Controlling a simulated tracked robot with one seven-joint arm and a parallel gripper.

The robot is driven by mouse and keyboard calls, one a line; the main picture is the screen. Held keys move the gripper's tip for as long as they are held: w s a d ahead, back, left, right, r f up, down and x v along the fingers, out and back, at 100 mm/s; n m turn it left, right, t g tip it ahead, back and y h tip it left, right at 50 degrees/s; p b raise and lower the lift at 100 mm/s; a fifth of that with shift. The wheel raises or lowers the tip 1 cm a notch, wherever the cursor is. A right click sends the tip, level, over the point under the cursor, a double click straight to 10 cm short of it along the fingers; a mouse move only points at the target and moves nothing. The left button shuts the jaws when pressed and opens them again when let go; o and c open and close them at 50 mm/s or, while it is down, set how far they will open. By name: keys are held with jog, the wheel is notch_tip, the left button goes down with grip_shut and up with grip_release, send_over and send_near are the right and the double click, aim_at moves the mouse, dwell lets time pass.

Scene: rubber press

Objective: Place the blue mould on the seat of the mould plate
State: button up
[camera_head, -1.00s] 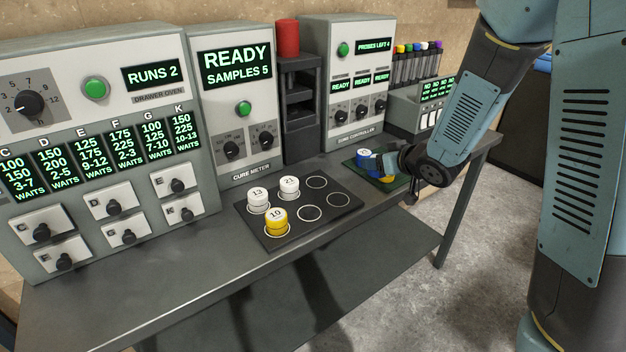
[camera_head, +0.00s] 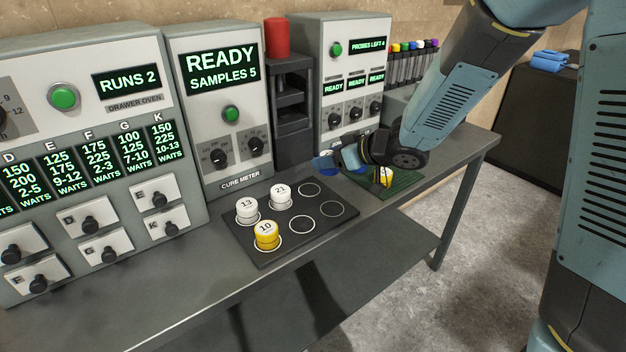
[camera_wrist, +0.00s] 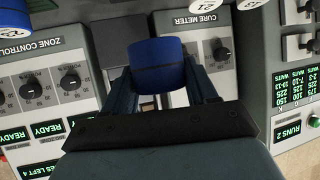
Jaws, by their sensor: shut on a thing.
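My gripper (camera_head: 342,160) is shut on the blue mould (camera_head: 324,165) and holds it above the bench, right of and behind the mould plate. In the wrist view the blue mould (camera_wrist: 157,62) sits between my gripper's two fingers (camera_wrist: 160,80). The mould plate (camera_head: 277,240) is a dark slab with ringed seats. White moulds 13 (camera_head: 246,207) and 21 (camera_head: 281,195) and yellow mould 10 (camera_head: 266,234) stand on it. Three rings on its right side are empty, including the far right one (camera_head: 308,190). The blue mould's underside is hidden.
A green mat (camera_head: 405,182) with a yellow thing (camera_head: 385,176) lies right of the plate, partly behind my gripper. The bench front is clear.

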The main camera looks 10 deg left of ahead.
send_over(309, 190)
jog(key=f, duration=0.6)
jog(key=shift+s+d+f, duration=0.1)
jog(key=shift+d+f, duration=0.1)
jog(key=shift+a+f, duration=0.15)
jog(key=shift+f, duration=1.65)
jog(key=o, duration=1.2)
